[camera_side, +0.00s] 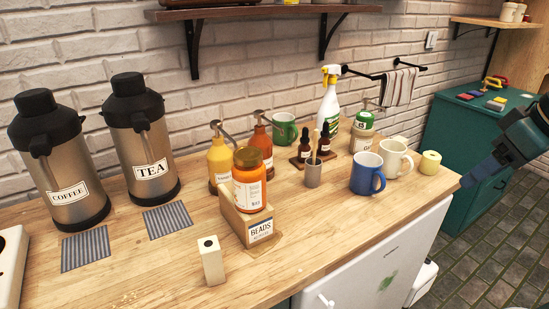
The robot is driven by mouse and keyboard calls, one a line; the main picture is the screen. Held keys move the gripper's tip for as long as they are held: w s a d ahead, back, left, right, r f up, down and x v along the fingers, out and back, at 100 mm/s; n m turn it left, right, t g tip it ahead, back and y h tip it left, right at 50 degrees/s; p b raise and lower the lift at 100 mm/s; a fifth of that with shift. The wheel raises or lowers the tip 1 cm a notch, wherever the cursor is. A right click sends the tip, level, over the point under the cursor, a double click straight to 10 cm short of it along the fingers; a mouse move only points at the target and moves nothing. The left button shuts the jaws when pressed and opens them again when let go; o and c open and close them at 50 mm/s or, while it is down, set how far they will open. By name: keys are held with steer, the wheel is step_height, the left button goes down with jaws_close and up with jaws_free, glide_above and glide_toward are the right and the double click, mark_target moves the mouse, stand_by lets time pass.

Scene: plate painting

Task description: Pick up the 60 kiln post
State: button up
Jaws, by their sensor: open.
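A cream, square upright post (212,262) with a dark hole in its top stands near the front edge of the wooden counter, left of centre. It looks like a kiln post, but I can read no number on it. A short pale-yellow cylinder (430,163) stands at the counter's right end; no marking is readable on it either. My gripper (470,180) is at the right edge of the view, just past the counter's right end. It is open, with nothing visible in it, far from the cream post and close to the yellow cylinder.
A wooden BEADS stand (230,214) holding an orange jar (250,190) is right of the post. Blue (366,174) and cream (393,155) mugs, bottles and a spray bottle (328,105) crowd the right side. Two flasks (65,175) stand left. The front-left counter is mostly clear.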

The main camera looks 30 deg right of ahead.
steer(key=w+d+r+m+g, duration=0.1)
steer(key=w+d+r+m, duration=0.15)
steer(key=w, duration=0.35)
steer(key=w+d+r+m+g, duration=0.1)
steer(key=w+d+r+m, duration=0.15)
steer(key=w, duration=0.45)
steer(key=m+g, duration=0.3)
steer(key=m, duration=0.8)
glide_above(400, 139)
step_height(400, 139, down, 18)
steer(key=shift+a+f, duration=0.1)
steer(key=shift+d+f+m, duration=0.3)
steer(key=shift+f, duration=0.95)
steer(key=shift+f, duration=2.9)
steer(key=shift+c, duration=0.4)
